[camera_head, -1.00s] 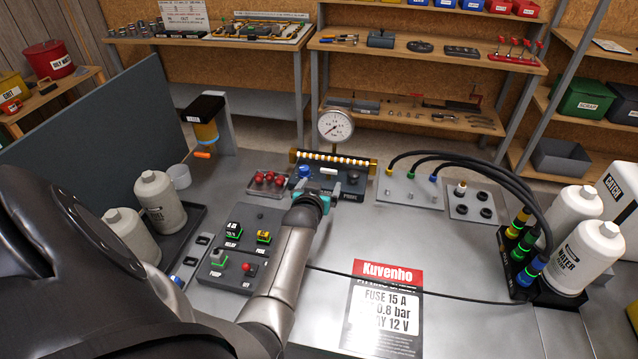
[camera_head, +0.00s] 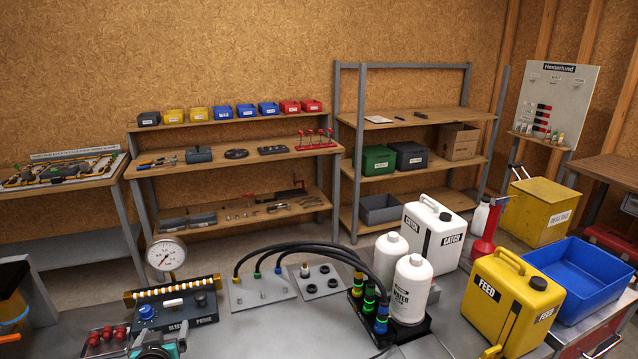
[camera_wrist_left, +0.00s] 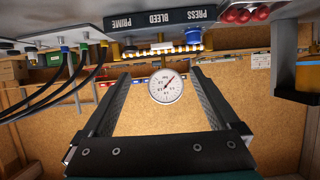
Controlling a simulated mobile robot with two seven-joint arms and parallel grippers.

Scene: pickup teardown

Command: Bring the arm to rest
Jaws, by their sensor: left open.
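My left gripper (camera_head: 158,348) shows only partly at the bottom left of the head view, as dark and teal parts just in front of the control panel (camera_head: 172,312). In the left wrist view its two fingers (camera_wrist_left: 160,78) stand wide apart with nothing between them. The pressure gauge (camera_wrist_left: 165,87) shows beyond the gap, apart from the fingers. The panel (camera_wrist_left: 160,18) appears upside down at the top of that view, with BLEED, PRESS and PRIME labels. Most of my left arm is outside the head view. My right gripper is not in view.
Red knobs (camera_head: 107,336) sit left of the panel. Black hoses (camera_head: 300,247) arch from a fitting plate (camera_head: 262,290) to a bottle stand (camera_head: 400,332). White bottles, a CATCH can (camera_head: 432,240), a yellow FEED can (camera_head: 512,305) and a blue tub (camera_head: 580,275) stand right.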

